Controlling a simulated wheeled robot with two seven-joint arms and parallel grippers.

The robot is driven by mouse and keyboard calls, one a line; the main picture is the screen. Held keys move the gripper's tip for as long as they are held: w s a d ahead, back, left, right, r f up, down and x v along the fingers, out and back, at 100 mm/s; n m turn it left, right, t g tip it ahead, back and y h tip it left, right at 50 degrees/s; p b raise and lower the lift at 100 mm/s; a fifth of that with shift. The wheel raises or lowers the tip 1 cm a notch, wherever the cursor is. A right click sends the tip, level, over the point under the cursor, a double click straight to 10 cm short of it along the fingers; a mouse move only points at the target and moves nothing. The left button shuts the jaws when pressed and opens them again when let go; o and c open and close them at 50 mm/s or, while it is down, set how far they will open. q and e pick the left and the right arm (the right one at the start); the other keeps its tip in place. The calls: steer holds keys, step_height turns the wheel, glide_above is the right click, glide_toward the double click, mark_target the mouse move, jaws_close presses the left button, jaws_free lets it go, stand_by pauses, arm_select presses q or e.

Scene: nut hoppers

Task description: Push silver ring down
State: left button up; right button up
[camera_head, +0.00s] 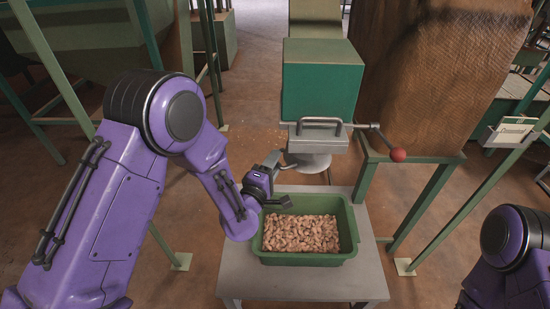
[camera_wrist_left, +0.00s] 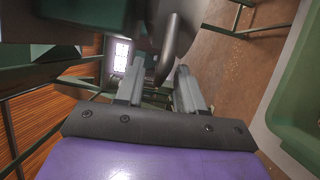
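A silver ring-shaped loop (camera_wrist_left: 172,48) hangs below the hopper outlet in the left wrist view. In that view its lower end lines up with the gap between the fingers of my left gripper (camera_wrist_left: 160,85). Contact cannot be told. In the head view my left gripper (camera_head: 281,181) is open, its fingers apart, just left of the silver outlet (camera_head: 310,160) and above the left rim of the green bin. The loop is hard to make out there, partly hidden by the gripper. My right gripper is out of view; only part of my right arm shows at lower right.
The green hopper box (camera_head: 321,82) has a silver handle (camera_head: 319,122) and a lever with a red ball (camera_head: 398,155) at right. A green bin (camera_head: 350,228) of nuts stands on a grey table (camera_head: 300,284) below. Green frame legs (camera_head: 418,206) stand at right.

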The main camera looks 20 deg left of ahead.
arm_select(q)
steer(key=shift+w, duration=0.7)
jaws_close()
step_height(320, 180, down, 8)
steer(key=b, duration=0.6)
steer(key=shift+s, duration=0.15)
steer(key=shift+c, duration=0.8)
jaws_free()
steer(key=shift+d+f, duration=0.1)
steer(key=shift+o, duration=0.8)
steer(key=s+a+b, duration=0.1)
steer(key=s, duration=0.9)
steer(key=shift+s+a+f+b, duration=0.15)
steer(key=shift+s+b, duration=0.05)
steer(key=shift+b, duration=0.15)
